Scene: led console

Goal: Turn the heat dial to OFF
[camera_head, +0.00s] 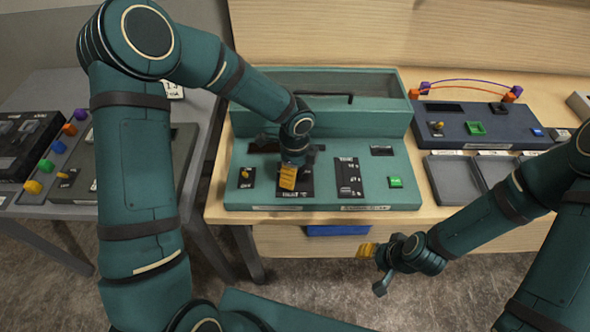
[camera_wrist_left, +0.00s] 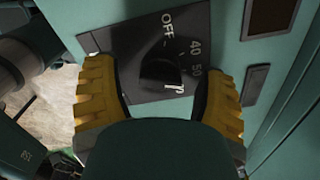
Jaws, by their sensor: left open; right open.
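The heat dial (camera_wrist_left: 160,70) is a dark knob on a black plate (camera_wrist_left: 135,40) of the teal console (camera_head: 335,200). In the left wrist view the plate carries the label OFF and the numbers 40 and 50. My left gripper (camera_wrist_left: 158,85) is open over the dial, with one yellow finger on each side; I cannot tell whether they touch it. In the head view the left gripper (camera_head: 288,178) hides the dial. The dial's pointing direction is unclear. My right gripper (camera_head: 368,250) is open and empty, in front of the table and away from the console.
The console also has a small yellow-handled switch (camera_head: 246,176), a black scale plate (camera_head: 348,177) and a green button (camera_head: 395,182). A blue-grey console (camera_head: 475,128) with grey trays stands right. A side table at left holds panels with coloured knobs (camera_head: 58,147).

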